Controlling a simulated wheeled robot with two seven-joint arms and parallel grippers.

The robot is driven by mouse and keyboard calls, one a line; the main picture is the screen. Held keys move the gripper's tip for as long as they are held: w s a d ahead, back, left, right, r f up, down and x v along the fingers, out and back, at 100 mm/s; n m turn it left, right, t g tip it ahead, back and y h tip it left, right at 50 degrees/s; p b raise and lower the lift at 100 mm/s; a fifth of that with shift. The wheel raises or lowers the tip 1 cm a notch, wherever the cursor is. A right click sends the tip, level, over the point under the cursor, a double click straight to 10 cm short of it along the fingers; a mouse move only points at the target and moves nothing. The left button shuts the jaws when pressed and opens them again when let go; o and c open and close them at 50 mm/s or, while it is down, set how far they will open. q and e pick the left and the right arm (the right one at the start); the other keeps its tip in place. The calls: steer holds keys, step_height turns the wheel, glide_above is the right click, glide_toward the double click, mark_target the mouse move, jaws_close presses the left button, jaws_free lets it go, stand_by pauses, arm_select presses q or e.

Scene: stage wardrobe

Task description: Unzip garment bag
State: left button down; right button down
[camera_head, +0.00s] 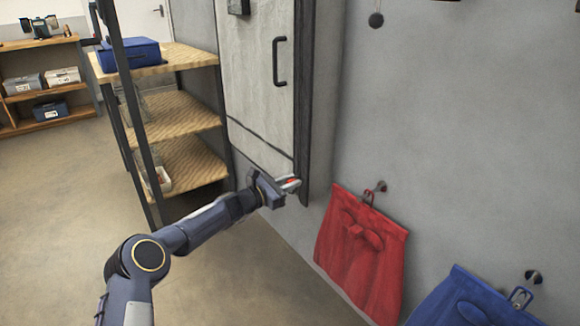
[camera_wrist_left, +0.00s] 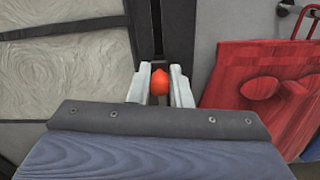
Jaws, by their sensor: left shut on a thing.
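The garment bag (camera_head: 258,85) appears to be the tall pale panel with dark edging and a black handle, upright against the grey wall. A dark strip (camera_head: 304,90) runs down its right edge. My left gripper (camera_head: 290,184) is at the lower end of this strip, shut on an orange-red zip pull. In the left wrist view, the zip pull (camera_wrist_left: 160,82) sits between the two pale fingers of the left gripper (camera_wrist_left: 161,88), with the dark strip (camera_wrist_left: 157,30) behind it. The zip teeth are too small to make out. My right gripper is out of view.
A red bag (camera_head: 362,250) hangs from a wall hook just right of my left gripper, with a blue bag (camera_head: 470,300) further right. A shelf rack (camera_head: 180,110) with a blue case (camera_head: 130,55) stands left. The floor (camera_head: 60,200) at left is clear.

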arm_select(q)
steer(key=shift+f+b, duration=0.4)
steer(key=shift+f, duration=1.65)
steer(key=c, duration=1.3)
jaws_free()
steer(key=shift+c, duration=0.2)
steer(key=p+v, duration=0.2)
steer(key=v, duration=0.6)
steer(key=shift+d+r, duration=0.1)
